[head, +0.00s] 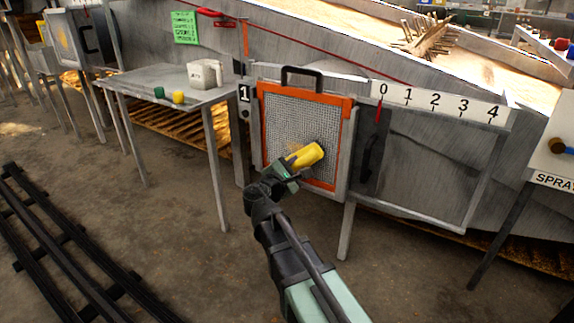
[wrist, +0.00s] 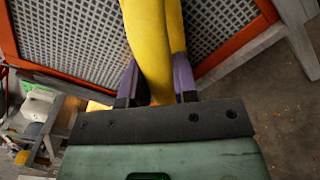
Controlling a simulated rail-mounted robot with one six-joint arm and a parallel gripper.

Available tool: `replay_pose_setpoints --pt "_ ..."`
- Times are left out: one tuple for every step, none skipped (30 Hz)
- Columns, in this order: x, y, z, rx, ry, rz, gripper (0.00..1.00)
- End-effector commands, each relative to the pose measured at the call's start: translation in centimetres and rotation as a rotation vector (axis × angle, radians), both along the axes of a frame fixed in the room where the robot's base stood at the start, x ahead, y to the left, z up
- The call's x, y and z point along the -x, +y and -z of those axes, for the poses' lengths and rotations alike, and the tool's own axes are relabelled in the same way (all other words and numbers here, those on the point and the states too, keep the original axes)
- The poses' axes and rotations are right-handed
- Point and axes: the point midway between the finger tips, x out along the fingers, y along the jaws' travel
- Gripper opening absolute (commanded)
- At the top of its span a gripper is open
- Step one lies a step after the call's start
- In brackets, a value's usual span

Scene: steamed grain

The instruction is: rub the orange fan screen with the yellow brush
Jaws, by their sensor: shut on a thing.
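The orange-framed fan screen (head: 277,110) stands upright on the side of the grey bin, with a grey mesh and a black handle on top. Some yellowish residue shows on the mesh near its middle. My gripper (head: 289,168) is in front of the screen's lower right and is shut on the yellow brush (head: 307,156). In the wrist view the brush (wrist: 148,45) runs forward from between the purple fingers (wrist: 157,82) toward the mesh (wrist: 70,30). Its far end is cut off there. In the head view its dark end is at or very near the mesh; contact is unclear.
A metal table (head: 165,84) to the left holds a white jug (head: 204,74), a green cup (head: 159,92) and a yellow cup (head: 178,97). A 0-to-4 scale (head: 436,103) with a red pointer is right of the screen. Black rails (head: 70,255) run along the floor.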

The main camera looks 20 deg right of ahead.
Motion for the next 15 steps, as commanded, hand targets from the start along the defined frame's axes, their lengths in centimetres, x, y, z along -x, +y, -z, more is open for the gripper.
replay_pose_setpoints --pt "0.58 -0.49 -0.01 0.000 0.000 0.001 0.08" --pt "0.77 -0.70 -0.01 0.000 0.000 0.001 0.08" --pt "0.94 -0.89 -0.01 0.001 0.000 0.001 0.08" --pt "1.01 -0.98 -0.01 0.000 0.000 0.000 0.08" --pt "1.03 -1.03 0.00 0.000 0.000 0.000 0.08" --pt "1.01 -1.04 -0.01 0.000 0.000 0.000 0.08" --pt "1.00 -1.03 -0.01 0.000 0.000 0.000 0.08" --pt "1.05 -0.96 -0.01 0.000 0.000 0.000 0.08" --pt "1.13 -0.87 -0.01 0.000 0.000 0.000 0.08" --pt "1.11 -0.86 -0.01 0.000 0.000 0.000 0.08" --pt "1.09 -0.87 -0.01 0.000 0.000 0.000 0.08" --pt "1.02 -0.82 -0.01 0.000 0.000 0.000 0.08" --pt "0.92 -0.76 -0.01 0.000 0.000 0.000 0.08" --pt "0.76 -0.66 -0.01 0.000 0.000 0.000 0.08" --pt "0.49 -0.48 -0.01 0.000 0.000 0.000 0.08"
